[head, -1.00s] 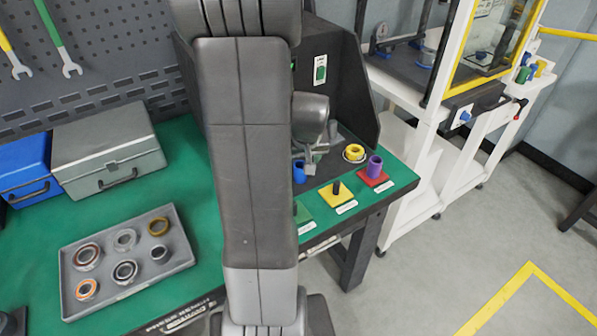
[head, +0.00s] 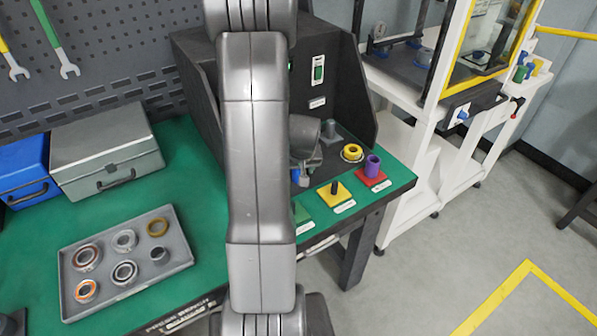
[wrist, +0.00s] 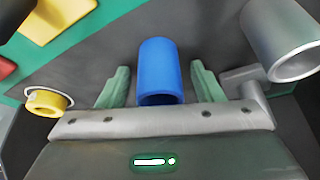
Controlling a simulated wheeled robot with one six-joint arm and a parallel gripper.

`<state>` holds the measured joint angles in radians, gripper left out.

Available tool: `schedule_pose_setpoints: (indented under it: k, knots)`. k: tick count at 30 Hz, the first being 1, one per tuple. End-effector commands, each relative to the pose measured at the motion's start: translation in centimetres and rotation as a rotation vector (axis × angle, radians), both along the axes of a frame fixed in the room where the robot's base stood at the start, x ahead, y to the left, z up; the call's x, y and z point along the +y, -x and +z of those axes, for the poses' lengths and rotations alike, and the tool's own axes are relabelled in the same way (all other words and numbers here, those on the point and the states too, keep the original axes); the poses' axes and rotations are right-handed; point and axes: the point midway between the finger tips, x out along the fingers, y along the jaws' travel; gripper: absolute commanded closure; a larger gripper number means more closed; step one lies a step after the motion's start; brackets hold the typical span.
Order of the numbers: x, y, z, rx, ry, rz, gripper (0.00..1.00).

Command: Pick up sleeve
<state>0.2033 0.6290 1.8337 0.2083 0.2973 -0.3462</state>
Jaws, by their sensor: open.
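A blue sleeve (wrist: 158,68), a hollow cylinder, stands between the two green fingers of my gripper (wrist: 160,80) in the wrist view. The fingers are apart, with a visible gap on each side of the sleeve. In the head view only a bit of the blue sleeve (head: 295,176) shows beside my arm. My gripper (head: 306,172) is partly hidden there behind my arm. A purple sleeve (head: 372,166) stands on a red plate (head: 378,182) to the right.
A yellow ring (head: 352,152) lies near the purple sleeve, with a yellow plate (head: 343,198) in front. A grey hollow cylinder (wrist: 285,42) stands close on the right in the wrist view. A grey tray (head: 125,300) of several rings lies at the left.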

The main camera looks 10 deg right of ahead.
Motion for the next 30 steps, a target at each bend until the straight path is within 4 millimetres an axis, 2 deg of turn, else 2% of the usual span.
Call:
schedule_pose_setpoints:
  k: [5,8,14,23,26,30]
  knots:
    - [0.0,0.0,0.0,-0.001,0.0,0.0,0.4]
    - [0.0,0.0,0.0,-0.001,0.0,0.0,0.55]
    - [0.0,0.0,0.0,-0.001,0.0,0.0,0.94]
    - [0.0,-0.1,0.6,-0.004,0.0,0.0,0.94]
    - [0.0,-0.1,1.8,-0.005,0.002,0.001,0.94]
    - [0.0,-0.1,4.3,-0.007,0.002,0.001,0.94]
